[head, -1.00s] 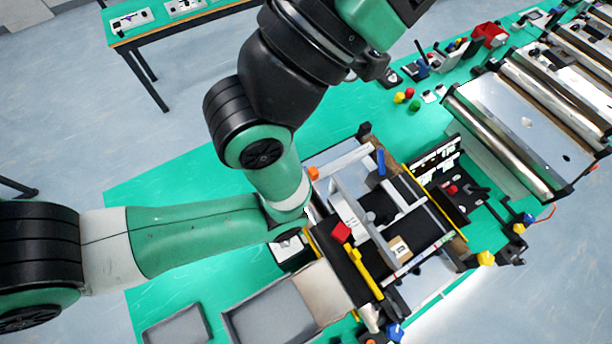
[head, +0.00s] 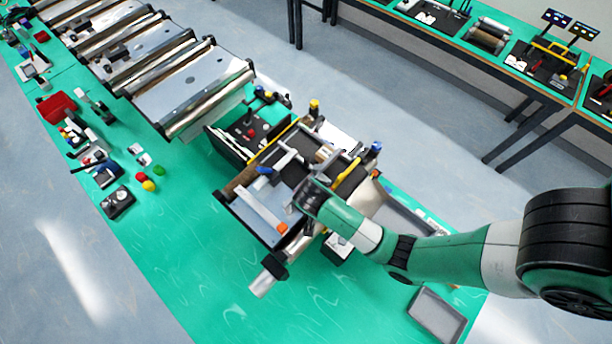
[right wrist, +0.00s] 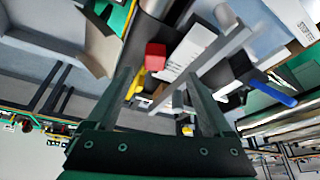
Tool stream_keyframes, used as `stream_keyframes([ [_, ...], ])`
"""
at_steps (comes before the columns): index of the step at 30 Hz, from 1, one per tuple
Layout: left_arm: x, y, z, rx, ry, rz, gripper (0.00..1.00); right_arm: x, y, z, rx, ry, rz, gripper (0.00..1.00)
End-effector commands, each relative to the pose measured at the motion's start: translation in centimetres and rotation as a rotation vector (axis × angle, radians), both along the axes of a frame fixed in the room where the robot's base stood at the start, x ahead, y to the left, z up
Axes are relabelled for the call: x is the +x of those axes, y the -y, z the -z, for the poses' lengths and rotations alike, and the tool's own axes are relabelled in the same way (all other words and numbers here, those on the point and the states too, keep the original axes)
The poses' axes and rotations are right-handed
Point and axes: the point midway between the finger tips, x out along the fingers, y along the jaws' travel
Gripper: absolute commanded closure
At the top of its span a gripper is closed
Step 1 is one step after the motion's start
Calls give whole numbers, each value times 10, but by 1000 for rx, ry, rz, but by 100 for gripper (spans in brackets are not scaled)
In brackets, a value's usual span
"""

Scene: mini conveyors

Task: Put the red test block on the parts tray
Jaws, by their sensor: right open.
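The red test block (right wrist: 155,55) shows in the right wrist view on the dark belt of the small conveyor, beside a yellow bar. In the head view I cannot make it out behind my right arm. My right gripper (right wrist: 158,73) is open and empty, with the block just beyond and between its fingertips. In the head view the right gripper (head: 306,196) is over the conveyor, its fingers hard to make out. A small grey tray (head: 437,312) lies at the lower right, and a larger grey tray (head: 405,215) is partly behind the arm. I cannot tell which is the parts tray.
The small conveyor has a pale diverter bar (right wrist: 215,60) close by the right finger and a blue handle (right wrist: 270,90). A larger roller conveyor (head: 190,85) stands at upper left. Small parts and a red bin (head: 57,106) lie left. The front green mat is clear.

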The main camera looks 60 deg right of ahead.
Motion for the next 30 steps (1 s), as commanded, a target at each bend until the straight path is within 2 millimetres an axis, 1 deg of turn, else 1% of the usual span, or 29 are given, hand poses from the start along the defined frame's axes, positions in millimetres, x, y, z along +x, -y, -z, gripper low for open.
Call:
stream_keyframes([
  [1,0,1,-6,0,-1,3,38,-4,1,-4,-1,-7,4,15],
  [4,0,1,-6,0,-1,3,38,-3,2,-5,-2,-5,6,15],
  [8,0,1,-4,0,-1,1,38,-3,5,3,-2,-5,8,15],
  [15,0,1,-5,0,-1,1,38,-1,22,43,-2,-6,8,15],
  [18,0,1,-5,0,-1,1,38,0,26,53,-2,-3,8,15],
  [24,0,1,-5,0,-1,1,38,1,30,59,-3,-1,7,15],
  [26,0,0,-5,0,-1,1,38,0,34,66,-2,-3,9,15],
  [30,0,1,-6,0,-1,1,38,0,47,87,-2,-5,9,15],
])
